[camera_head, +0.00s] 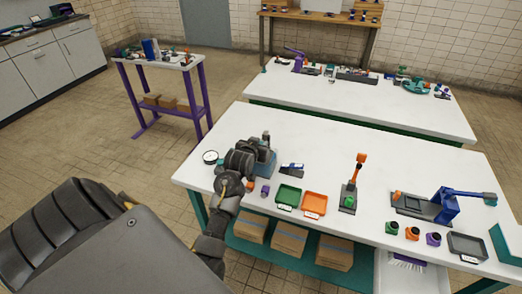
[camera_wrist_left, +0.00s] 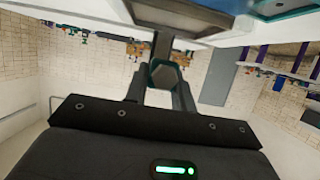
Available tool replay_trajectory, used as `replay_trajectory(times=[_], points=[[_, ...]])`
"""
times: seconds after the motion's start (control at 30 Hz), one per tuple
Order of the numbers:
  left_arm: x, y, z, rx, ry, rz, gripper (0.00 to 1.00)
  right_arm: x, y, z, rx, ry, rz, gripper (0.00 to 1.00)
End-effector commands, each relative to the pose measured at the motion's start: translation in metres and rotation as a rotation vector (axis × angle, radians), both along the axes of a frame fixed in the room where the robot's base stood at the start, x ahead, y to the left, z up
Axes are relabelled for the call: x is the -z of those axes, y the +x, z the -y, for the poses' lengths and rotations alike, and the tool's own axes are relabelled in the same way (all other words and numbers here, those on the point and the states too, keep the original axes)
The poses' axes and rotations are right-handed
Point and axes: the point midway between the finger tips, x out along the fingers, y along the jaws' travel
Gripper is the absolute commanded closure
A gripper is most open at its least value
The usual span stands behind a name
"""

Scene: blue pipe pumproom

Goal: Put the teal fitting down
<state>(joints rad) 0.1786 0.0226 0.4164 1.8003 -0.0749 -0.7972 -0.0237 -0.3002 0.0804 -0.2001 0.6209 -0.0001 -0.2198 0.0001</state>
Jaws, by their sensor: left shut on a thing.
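My left gripper (camera_wrist_left: 165,88) is shut on the teal fitting (camera_wrist_left: 165,73), a small hexagonal piece with a dark centre between the fingers in the left wrist view. In the head view the left gripper (camera_head: 243,163) is over the left end of the near white table (camera_head: 340,165), beside a blue-grey device (camera_head: 265,160). The arm and wrist hide the fitting there, and I cannot tell how high it is. A green tray (camera_head: 288,197) and an orange tray (camera_head: 314,205) lie to the right of the gripper. The right gripper is not in view.
A round gauge (camera_head: 210,157) lies left of the gripper. A purple part (camera_head: 265,190) is near the front edge. A stand with an orange top (camera_head: 350,188), a blue clamp device (camera_head: 443,205) and a grey tray (camera_head: 467,246) are further right.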

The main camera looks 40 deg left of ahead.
Motion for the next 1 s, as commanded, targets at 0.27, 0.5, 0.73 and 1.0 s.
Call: replay_trajectory(times=[0.27, 0.5, 0.73, 1.0], points=[[0.027, 0.01, -0.003, 0.0, -0.001, -0.004, 1.0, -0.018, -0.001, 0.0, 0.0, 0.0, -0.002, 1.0], [0.039, 0.01, -0.003, 0.0, 0.0, 0.0, 1.0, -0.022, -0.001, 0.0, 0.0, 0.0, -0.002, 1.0], [0.04, 0.01, -0.002, 0.0, 0.0, 0.0, 1.0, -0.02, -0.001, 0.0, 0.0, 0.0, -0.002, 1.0], [0.042, 0.01, -0.002, 0.0, 0.0, 0.0, 0.53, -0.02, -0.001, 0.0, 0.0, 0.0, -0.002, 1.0]])
